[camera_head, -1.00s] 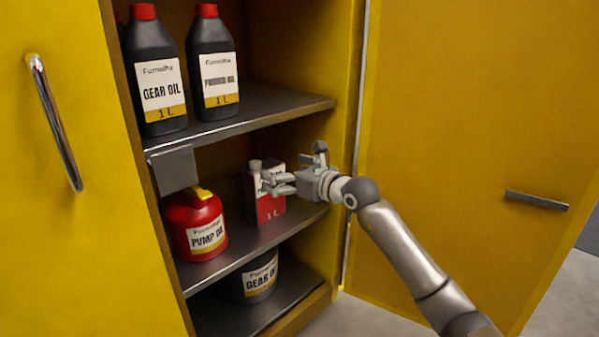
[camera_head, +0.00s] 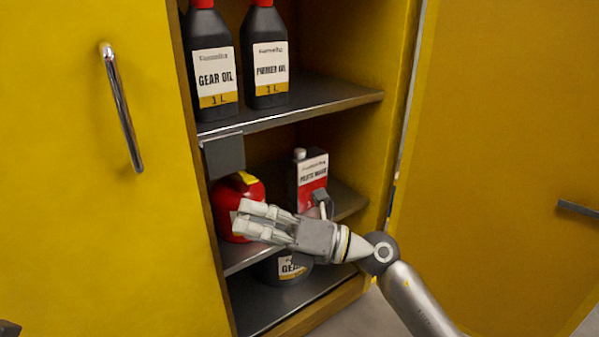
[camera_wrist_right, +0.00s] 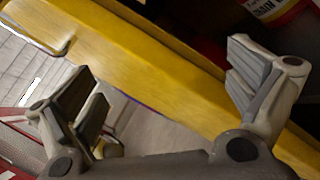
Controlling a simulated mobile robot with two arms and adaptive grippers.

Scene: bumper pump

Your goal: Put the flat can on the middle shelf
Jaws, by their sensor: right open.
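The flat can (camera_head: 308,171), red and grey with a white label and a pale cap, stands upright on the middle shelf (camera_head: 346,204) of the yellow cabinet. Its lower part is hidden behind my right gripper. My right gripper (camera_head: 244,220) is open and empty, in front of the middle shelf, and overlaps the round red can in the head view. In the right wrist view the open fingers (camera_wrist_right: 160,95) are spread wide with nothing between them in grip.
The round red can (camera_head: 228,199) stands on the middle shelf, left of the flat can. Black bottles (camera_head: 211,60) stand on the upper shelf (camera_head: 330,100). A dark pot (camera_head: 291,266) is on the bottom shelf. The open door (camera_head: 500,160) flanks the right side.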

